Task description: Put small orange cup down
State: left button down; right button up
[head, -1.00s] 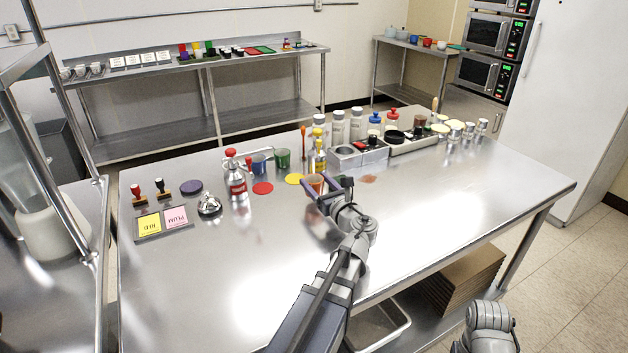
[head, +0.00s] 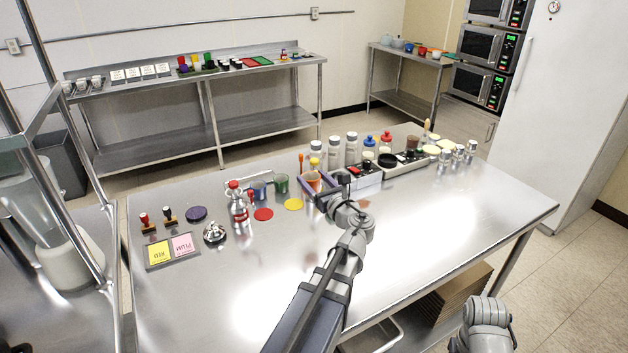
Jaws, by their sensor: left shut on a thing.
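The small orange cup (head: 313,179) is in the jaws of my left gripper (head: 316,187), over the back middle part of the steel table (head: 420,225). My left gripper is shut on it, with a purple finger along its side. I cannot tell whether the cup's base touches the table. A yellow disc (head: 293,204) lies in front and to the left of the cup. A green cup (head: 281,183) and a blue cup (head: 259,189) stand left of it. Part of my right arm shows at the bottom right; its gripper is out of view.
Close behind the cup stand a yellow-topped bottle (head: 315,163) and shakers (head: 334,153). A red disc (head: 263,214) and a red-capped bottle (head: 238,205) are to the left. The table's right front is clear.

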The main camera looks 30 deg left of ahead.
pick_arm(q)
jog(key=shift+r+p, duration=0.3)
jog(key=shift+r, duration=0.2)
notch_tip(320, 180, up, 3)
jog(key=p, duration=0.3)
jog(key=shift+r, duration=0.1)
